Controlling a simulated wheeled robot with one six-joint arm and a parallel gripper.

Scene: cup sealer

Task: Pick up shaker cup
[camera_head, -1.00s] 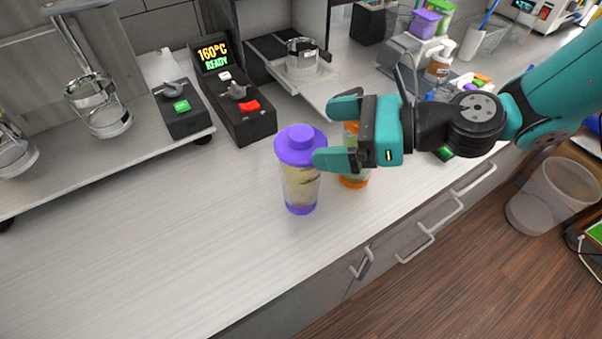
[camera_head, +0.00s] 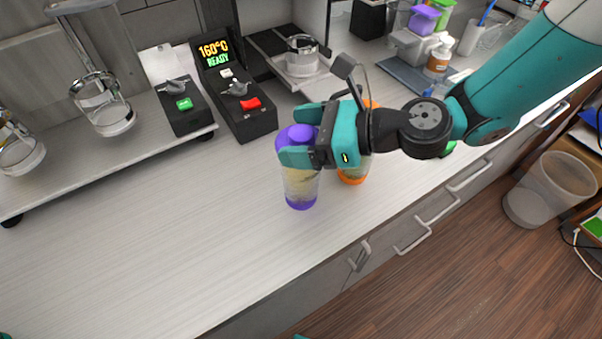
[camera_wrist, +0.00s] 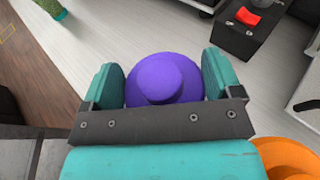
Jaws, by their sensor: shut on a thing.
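The shaker cup (camera_head: 300,184) is clear with a purple lid and purple base, and pale contents show inside. It stands upright on the counter. My gripper (camera_head: 302,135) comes in from the right and is shut on the cup at its purple lid. In the wrist view the lid (camera_wrist: 164,78) sits between both teal fingers. The cup's body is hidden there beneath the lid.
A second cup with an orange lid and base (camera_head: 352,178) stands just right, partly behind my gripper. The sealer's control box with red button (camera_head: 240,103) is behind. The counter (camera_head: 150,235) at left is clear. A bin (camera_head: 553,190) stands on the floor.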

